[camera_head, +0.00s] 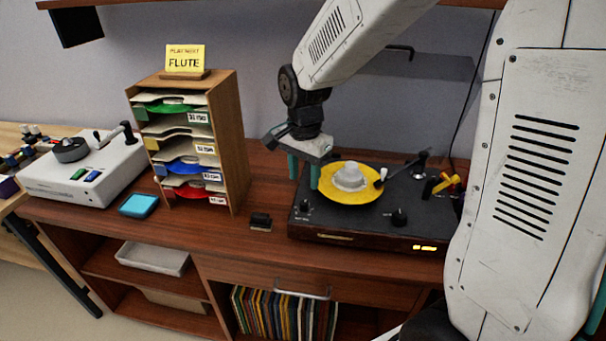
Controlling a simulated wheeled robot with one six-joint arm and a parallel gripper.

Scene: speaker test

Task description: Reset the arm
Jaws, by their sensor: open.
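My gripper (303,177) hangs from my white arm, its two teal fingers apart, at the left edge of a turntable. It is empty as far as I can see. The dark turntable (345,226) stands on the right part of the cabinet top. A yellow record (338,194) lies on its platter, with a pale round piece (348,178) at the centre. The right finger is close to the record's left edge; I cannot tell whether it touches.
A wooden rack (237,150) of sleeved records stands left of the turntable, with a yellow "FLUTE" sign (185,58) on top. A white device (82,176) and a teal square (139,205) are further left. A small black block (260,221) lies before the rack. A shelf hangs above.

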